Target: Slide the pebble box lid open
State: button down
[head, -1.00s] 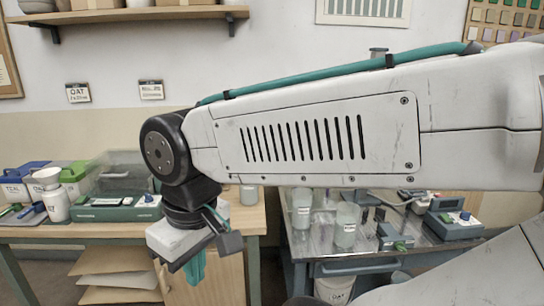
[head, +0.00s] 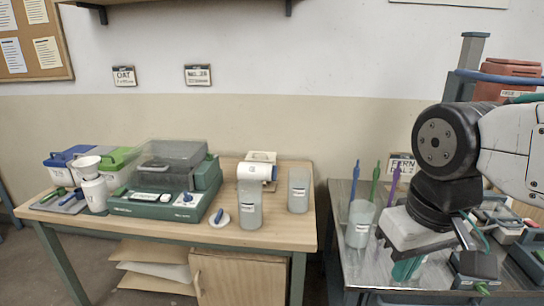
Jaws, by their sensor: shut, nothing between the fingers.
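My gripper (head: 407,268) points down over the metal-topped table at the right, its teal fingers together with nothing held. No box in view can be clearly told as the pebble box. Two lidded boxes, one with a blue lid (head: 68,154) and one with a green lid (head: 120,158), stand at the far left of the wooden table, well away from my gripper. A reddish box (head: 508,75) shows at the upper right, partly behind my arm. Their labels are too small to read.
A scale with a grey clear cover (head: 165,165) fills the middle of the wooden table (head: 290,228). Frosted beakers (head: 250,205) stand at its right side. On the metal table (head: 345,270), a beaker with coloured sticks (head: 360,222) stands close left of my gripper.

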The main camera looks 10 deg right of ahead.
aim_at(261, 153)
jog(key=u, duration=1.4)
jog(key=i, duration=1.6)
jog(key=z, duration=1.45)
jog(key=i, duration=0.5)
jog(key=z, duration=0.05)
